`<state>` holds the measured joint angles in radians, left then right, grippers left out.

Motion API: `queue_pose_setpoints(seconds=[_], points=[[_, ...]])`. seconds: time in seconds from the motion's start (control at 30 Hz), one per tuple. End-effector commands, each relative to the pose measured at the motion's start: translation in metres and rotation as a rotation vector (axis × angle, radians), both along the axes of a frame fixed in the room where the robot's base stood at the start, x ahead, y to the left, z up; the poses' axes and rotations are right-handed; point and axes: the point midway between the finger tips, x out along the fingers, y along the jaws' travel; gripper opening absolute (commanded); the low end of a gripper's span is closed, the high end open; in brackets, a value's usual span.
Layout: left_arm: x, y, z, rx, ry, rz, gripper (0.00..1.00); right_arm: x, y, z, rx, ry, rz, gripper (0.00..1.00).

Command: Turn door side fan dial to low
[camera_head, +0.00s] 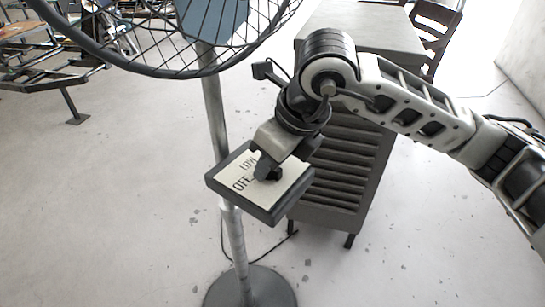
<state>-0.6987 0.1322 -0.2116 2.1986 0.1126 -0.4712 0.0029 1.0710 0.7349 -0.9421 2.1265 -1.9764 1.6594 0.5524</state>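The fan's control box (283,211) is a dark, shallow box with a cream face, fixed on the fan's grey pole (215,110). The words LOW and OFF show on the left part of its face. My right gripper (267,172) reaches down from the upper right, with its dark fingertips over the middle of the face, where they touch or nearly touch it. The dial is mostly hidden by the gripper, so I cannot tell where it points or whether the fingers hold it. My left gripper is out of view.
The fan's round wire cage (165,73) fills the upper left, and its round base (268,290) stands on the floor. A grey slatted cabinet (345,175) stands behind my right arm. A wooden chair (437,30) is at the back right.

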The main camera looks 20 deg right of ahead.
Motion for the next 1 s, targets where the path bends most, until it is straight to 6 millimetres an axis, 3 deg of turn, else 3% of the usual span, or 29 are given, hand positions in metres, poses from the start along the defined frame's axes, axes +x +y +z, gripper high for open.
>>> queue_pose_setpoints(seconds=[0.27, 0.7, 1.0], points=[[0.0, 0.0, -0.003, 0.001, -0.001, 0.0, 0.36, -0.003, -0.003, 0.009, 0.0, -0.003, -0.001, 0.35], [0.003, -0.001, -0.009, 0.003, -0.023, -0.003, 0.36, -0.077, -0.057, 0.009, -0.004, -0.001, -0.004, 0.35], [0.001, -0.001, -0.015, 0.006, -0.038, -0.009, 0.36, -0.101, -0.073, 0.01, 0.0, -0.001, 0.0, 0.35]])
